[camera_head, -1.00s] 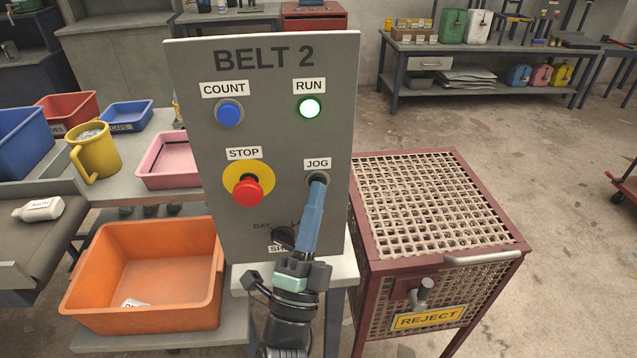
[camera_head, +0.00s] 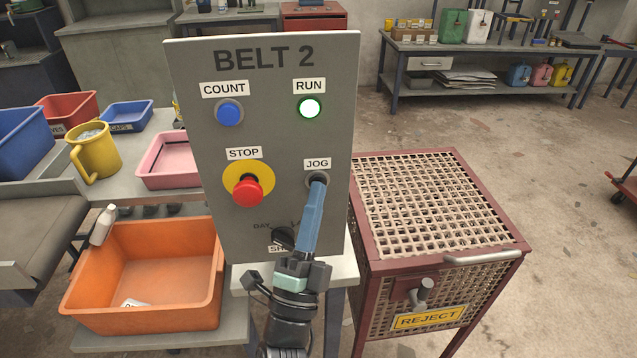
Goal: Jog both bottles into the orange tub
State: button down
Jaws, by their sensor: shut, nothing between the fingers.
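The orange tub (camera_head: 190,314) stands low at the left, below the end of the belt (camera_head: 40,232). A white bottle (camera_head: 104,225) is tilted in the air at the belt's end, over the tub's back left corner. A white labelled item (camera_head: 132,303) lies in the tub, mostly hidden by the front wall; it may be the other bottle. My gripper (camera_head: 318,190) is shut and empty, its tip at the JOG button (camera_head: 317,181) on the grey BELT 2 panel (camera_head: 200,150). The tip covers much of the button, and I cannot tell how far it is pressed. The green RUN lamp (camera_head: 309,108) is lit.
The red STOP button (camera_head: 247,191) and blue COUNT button (camera_head: 229,112) are left of JOG. A dark selector knob (camera_head: 283,238) sits below, close to my gripper. A REJECT cage (camera_head: 430,230) stands at the right. A yellow jug (camera_head: 93,152) and pink tray (camera_head: 168,163) are behind.

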jog(key=shift+s+d, duration=0.1)
jog(key=shift+s, duration=0.75)
jog(key=s, duration=0.1)
jog(key=s+p, duration=0.1)
jog(key=s, duration=0.3)
jog(key=shift+d, duration=0.25)
jog(key=shift+r, duration=0.1)
